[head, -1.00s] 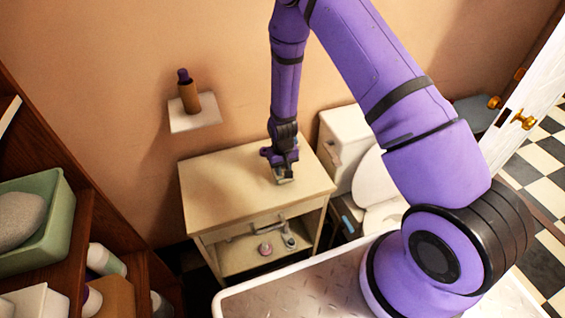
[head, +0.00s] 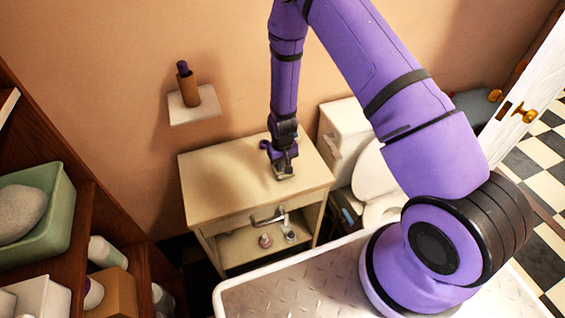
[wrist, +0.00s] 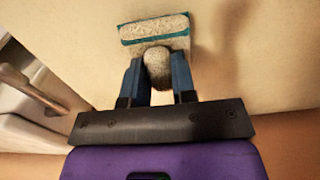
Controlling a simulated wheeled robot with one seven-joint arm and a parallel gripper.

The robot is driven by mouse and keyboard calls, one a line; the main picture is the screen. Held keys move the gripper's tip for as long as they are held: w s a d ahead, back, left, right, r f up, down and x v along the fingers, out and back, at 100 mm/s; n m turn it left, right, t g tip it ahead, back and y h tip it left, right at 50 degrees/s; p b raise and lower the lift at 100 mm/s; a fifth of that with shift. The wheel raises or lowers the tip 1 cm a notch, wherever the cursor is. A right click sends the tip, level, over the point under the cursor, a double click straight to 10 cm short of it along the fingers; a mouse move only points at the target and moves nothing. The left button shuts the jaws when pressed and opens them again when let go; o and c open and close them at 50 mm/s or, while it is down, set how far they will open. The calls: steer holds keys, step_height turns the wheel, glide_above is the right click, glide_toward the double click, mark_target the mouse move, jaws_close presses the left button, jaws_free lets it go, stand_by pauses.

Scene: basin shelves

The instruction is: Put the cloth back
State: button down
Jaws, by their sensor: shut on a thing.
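The cloth (wrist: 158,68) is a speckled grey-white piece with a teal band. Its bunched middle is pinched between the two fingers of my gripper (wrist: 158,82) in the wrist view, and its wider part (wrist: 153,30) spreads just beyond the fingertips. In the head view my gripper (head: 283,172) points down at the right part of the cream cabinet top (head: 225,180). The cloth is small and partly hidden there. It is at or just above the surface; I cannot tell whether it touches.
A bottle (head: 186,84) stands on a small wall shelf (head: 196,112). The cabinet's lower shelf holds small items (head: 265,240). A toilet (head: 372,175) stands right of the cabinet. Wooden shelving at left holds a green basin (head: 55,225). The cabinet top's left part is clear.

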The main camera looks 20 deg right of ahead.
steer(key=shift+f, duration=0.4)
steer(key=c, duration=0.8)
jaws_free()
steer(key=shift+c, duration=0.2)
steer(key=s+d+r+t, duration=0.1)
steer(key=s+d+r, duration=0.15)
steer(key=r, duration=1.75)
steer(key=s+d+r+t, duration=0.1)
steer(key=s+r, duration=0.2)
steer(key=r, duration=1.7)
steer(key=s+d+r+t, duration=0.1)
steer(key=s+r, duration=0.6)
steer(key=s, duration=0.4)
steer(key=s+d+r+t, duration=0.2)
steer(key=s+r, duration=0.6)
steer(key=s, duration=0.4)
steer(key=shift+s+d, duration=0.2)
steer(key=shift+s, duration=0.1)
